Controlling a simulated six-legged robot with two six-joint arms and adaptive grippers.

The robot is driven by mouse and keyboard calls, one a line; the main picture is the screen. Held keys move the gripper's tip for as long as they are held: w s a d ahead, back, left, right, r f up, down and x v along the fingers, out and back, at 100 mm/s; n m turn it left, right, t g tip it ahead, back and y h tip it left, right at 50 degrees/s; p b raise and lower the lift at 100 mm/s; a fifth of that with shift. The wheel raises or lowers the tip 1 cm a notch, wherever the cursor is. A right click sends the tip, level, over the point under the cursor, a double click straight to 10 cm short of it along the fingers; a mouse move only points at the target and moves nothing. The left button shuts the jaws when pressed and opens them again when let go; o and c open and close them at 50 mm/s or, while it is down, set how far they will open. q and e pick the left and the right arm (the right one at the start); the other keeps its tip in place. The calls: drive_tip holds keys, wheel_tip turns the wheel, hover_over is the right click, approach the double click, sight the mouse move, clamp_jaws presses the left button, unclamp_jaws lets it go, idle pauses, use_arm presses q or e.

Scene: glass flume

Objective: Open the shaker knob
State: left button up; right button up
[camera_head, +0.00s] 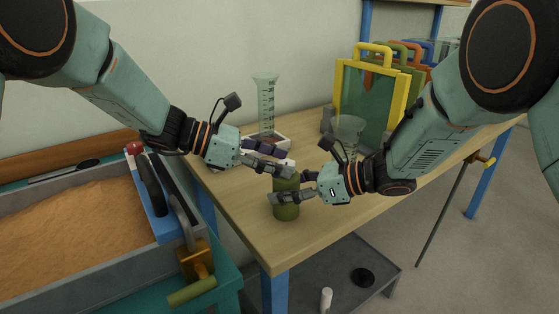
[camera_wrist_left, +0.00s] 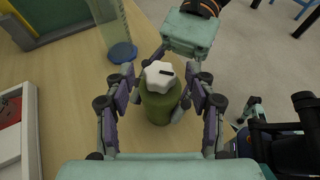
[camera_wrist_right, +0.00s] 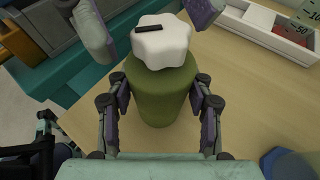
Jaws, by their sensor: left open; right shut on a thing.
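The shaker is a green cup (camera_head: 287,212) standing upright near the table's front corner. Its white lobed knob (camera_wrist_right: 162,42) on top bears a black bar mark. It shows clearly in both wrist views, also in the left one (camera_wrist_left: 160,75), but my left gripper hides it in the head view. My right gripper (camera_head: 296,195) is shut on the green body, one finger on each side. My left gripper (camera_head: 284,168) is open above it; its fingers straddle the knob, with gaps visible on both sides.
A clear funnel-shaped vessel (camera_head: 349,130) and yellow-framed panels (camera_head: 340,95) stand to the right. A sand-filled flume (camera_head: 70,225) lies left, with a brass valve (camera_head: 196,262). The table's front right is clear.

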use_arm(q)
drive_tip(key=shift+d+f, duration=0.1)
drive_tip(key=shift+d, duration=0.25)
drive_tip(key=shift+c, duration=0.2)
clamp_jaws()
drive_tip(key=shift+w+m+g, duration=0.15)
drive_tip(key=shift+m+g, duration=0.15)
drive_tip(key=shift+g, duration=0.1)
drive_tip(key=shift+w+m+g, duration=0.15)
drive_tip(key=shift+m+g, duration=0.9)
drive_tip(key=shift+g, duration=0.2)
drive_tip(key=shift+w+m+g, duration=0.15)
drive_tip(key=shift+m+g, duration=0.9)
drive_tip(key=shift+g, duration=0.2)
drive_tip(key=shift+d, duration=0.1)
drive_tip(key=shift+m+g+y, duration=0.4)
drive_tip(key=shift+m+g, duration=0.3)
